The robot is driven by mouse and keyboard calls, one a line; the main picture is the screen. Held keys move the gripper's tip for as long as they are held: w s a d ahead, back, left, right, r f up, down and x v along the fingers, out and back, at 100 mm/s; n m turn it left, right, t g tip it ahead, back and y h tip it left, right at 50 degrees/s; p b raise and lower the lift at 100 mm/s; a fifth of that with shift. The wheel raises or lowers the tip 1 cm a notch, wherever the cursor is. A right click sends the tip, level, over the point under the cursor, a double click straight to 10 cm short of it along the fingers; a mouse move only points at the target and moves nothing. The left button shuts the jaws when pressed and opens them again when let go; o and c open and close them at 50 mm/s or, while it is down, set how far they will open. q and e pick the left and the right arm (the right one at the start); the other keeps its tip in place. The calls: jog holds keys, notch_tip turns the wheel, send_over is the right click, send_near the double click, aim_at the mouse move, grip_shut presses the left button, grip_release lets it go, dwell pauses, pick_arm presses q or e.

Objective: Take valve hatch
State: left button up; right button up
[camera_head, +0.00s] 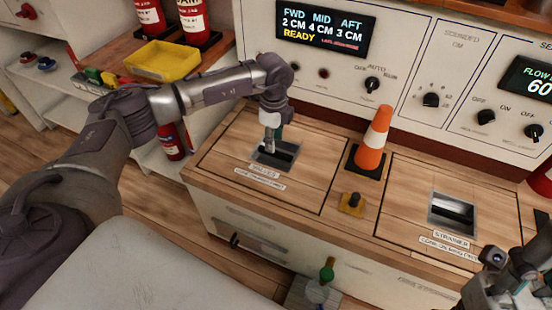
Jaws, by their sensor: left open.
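The valve hatch (222,152) is a wooden panel with a dark outline, set flush in the counter top on the left. It has a recessed metal pull (284,158) and a label that seems to read "VALVES" (264,170). My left gripper (270,147) points down at this recess, with its fingertips at or just inside it. It is open, though its fingers overlap in this view, and contact with the pull cannot be told. My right gripper (492,262) is at the lower right, near the counter's front edge and apart from the valve hatch; its jaw state is unclear.
A second hatch (400,200) labelled "STRAINER" with its own recess lies on the right. A control panel rises behind. A yellow bin (163,62) is at the left.

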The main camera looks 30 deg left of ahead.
aim_at(276, 151)
pick_arm(q)
jog(key=f+b, duration=0.1)
jog(key=f, duration=0.2)
jog(key=f+b, duration=0.1)
jog(key=shift+d+f+b, duration=0.25)
jog(key=shift+f+b, duration=0.05)
jog(key=shift+f, duration=0.65)
grip_shut()
jog(key=shift+w+r, duration=0.1)
jog(key=shift+r, duration=0.2)
